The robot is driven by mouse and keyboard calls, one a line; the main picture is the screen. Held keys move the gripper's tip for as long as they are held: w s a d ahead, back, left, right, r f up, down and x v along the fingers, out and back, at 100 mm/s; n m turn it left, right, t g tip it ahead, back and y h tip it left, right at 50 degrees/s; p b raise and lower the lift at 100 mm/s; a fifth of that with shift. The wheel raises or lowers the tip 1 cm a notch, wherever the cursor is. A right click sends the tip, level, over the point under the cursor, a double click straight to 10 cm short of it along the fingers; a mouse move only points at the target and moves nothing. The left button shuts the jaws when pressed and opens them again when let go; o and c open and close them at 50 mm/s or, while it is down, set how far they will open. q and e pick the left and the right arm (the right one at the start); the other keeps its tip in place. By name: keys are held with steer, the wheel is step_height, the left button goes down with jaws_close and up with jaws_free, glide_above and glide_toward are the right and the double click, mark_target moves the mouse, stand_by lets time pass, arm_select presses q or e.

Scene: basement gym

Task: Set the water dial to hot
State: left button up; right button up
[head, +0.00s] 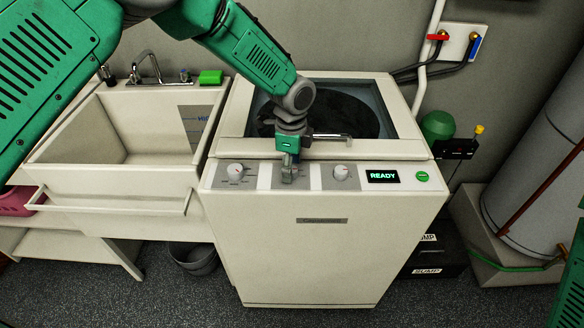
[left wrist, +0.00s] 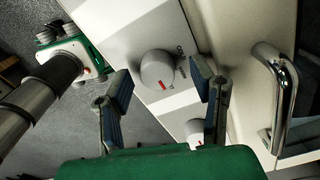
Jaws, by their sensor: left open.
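The off-white washing machine (head: 325,255) stands in the middle of the head view, its control panel (head: 262,177) along the front top edge. A white dial (head: 236,170) sits at the panel's left and another dial (head: 341,172) right of centre. My left gripper (head: 288,178) is over the panel between them, hiding what lies behind it. In the left wrist view my open gripper (left wrist: 160,75) has a white dial (left wrist: 157,68) with a red mark between its fingertips, with no clear contact. A second dial (left wrist: 194,131) is partly hidden below. My right gripper is out of view.
A chrome handle (head: 331,137) on the lid is close behind the gripper and shows in the left wrist view (left wrist: 278,90). A display (head: 382,176) reads READY beside a green button (head: 422,176). A sink (head: 150,180) stands left, a grey tank (head: 540,160) right.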

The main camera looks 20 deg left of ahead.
arm_select(q)
step_height(320, 180, up, 11)
stand_by(0.3)
steer(key=shift+f, duration=0.1)
